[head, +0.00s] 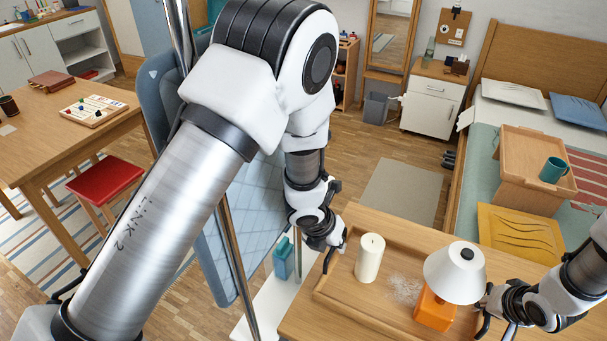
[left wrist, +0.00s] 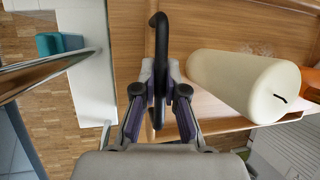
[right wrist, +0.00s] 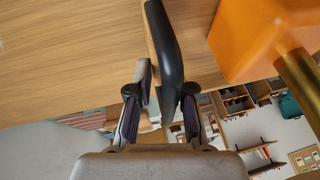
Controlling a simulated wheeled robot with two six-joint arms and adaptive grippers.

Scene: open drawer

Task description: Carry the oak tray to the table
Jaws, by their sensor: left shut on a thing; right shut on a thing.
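The oak tray (head: 350,298) is at the bottom of the head view, over a wooden surface (head: 298,318); I cannot tell if it touches it. A cream candle (head: 369,258) stands on it, as does a lamp (head: 436,311) with an orange base and white shade. My left gripper (head: 332,256) is shut on the dark left handle (left wrist: 158,70), clear in the left wrist view. My right gripper (head: 484,318) is shut on the dark right handle (right wrist: 166,55), clear in the right wrist view. A wooden table (head: 50,150) stands at the left of the head view.
The table holds a game board (head: 94,110), brown books (head: 51,82) and a dark cup (head: 9,105). A red stool (head: 106,181) stands by it. A blue padded board (head: 232,235) is beside my left arm. A bed with a bed tray (head: 522,160) is at right.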

